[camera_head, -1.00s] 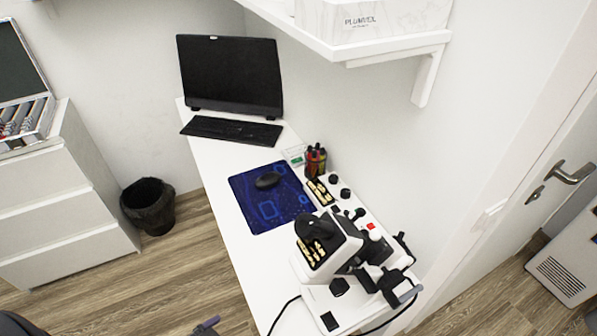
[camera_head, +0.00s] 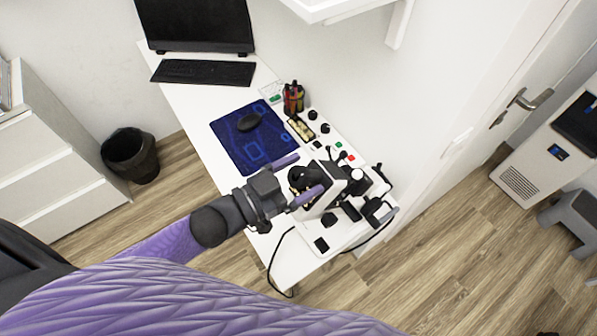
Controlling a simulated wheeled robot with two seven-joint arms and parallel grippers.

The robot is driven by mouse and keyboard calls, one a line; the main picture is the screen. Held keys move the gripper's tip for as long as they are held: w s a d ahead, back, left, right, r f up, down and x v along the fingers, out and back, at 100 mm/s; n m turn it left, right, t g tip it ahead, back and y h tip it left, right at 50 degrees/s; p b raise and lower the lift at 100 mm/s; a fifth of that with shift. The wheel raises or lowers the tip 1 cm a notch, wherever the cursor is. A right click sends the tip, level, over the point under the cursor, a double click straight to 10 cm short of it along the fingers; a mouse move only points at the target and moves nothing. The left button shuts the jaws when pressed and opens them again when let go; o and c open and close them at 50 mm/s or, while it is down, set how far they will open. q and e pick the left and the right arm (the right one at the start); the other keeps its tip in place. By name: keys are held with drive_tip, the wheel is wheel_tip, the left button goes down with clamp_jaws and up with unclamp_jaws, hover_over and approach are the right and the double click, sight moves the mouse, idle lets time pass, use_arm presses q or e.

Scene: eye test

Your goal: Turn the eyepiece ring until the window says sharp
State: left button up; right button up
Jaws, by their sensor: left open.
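A white and black eye-test device stands at the near end of the white desk. Its black eyepiece ring (camera_head: 303,177) faces up toward me, partly covered by my gripper. My left gripper (camera_head: 310,174) comes in from the left and is open. Its two purple fingers lie on either side of the ring in the picture; I cannot tell whether they touch it. A panel with a pale yellow lettered window (camera_head: 300,128) sits behind the device; its lettering is too small to read. My right gripper is not in view.
A black cable (camera_head: 271,262) hangs off the near edge. A wall shelf (camera_head: 335,8) is above.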

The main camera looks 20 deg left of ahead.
use_arm(q)
clamp_jaws()
idle(0.3)
drive_tip(key=shift+m, duration=0.5)
drive_tip(key=shift+m+g+h, duration=0.8)
drive_tip(key=shift+m+g, duration=0.45)
drive_tip(key=shift+m, duration=0.4)
drive_tip(key=shift+m+g+h, duration=0.8)
drive_tip(key=shift+m+g, duration=0.45)
drive_tip(key=shift+m, duration=0.4)
drive_tip(key=shift+m+g, duration=0.3)
drive_tip(key=shift+m, duration=0.1)
unclamp_jaws()
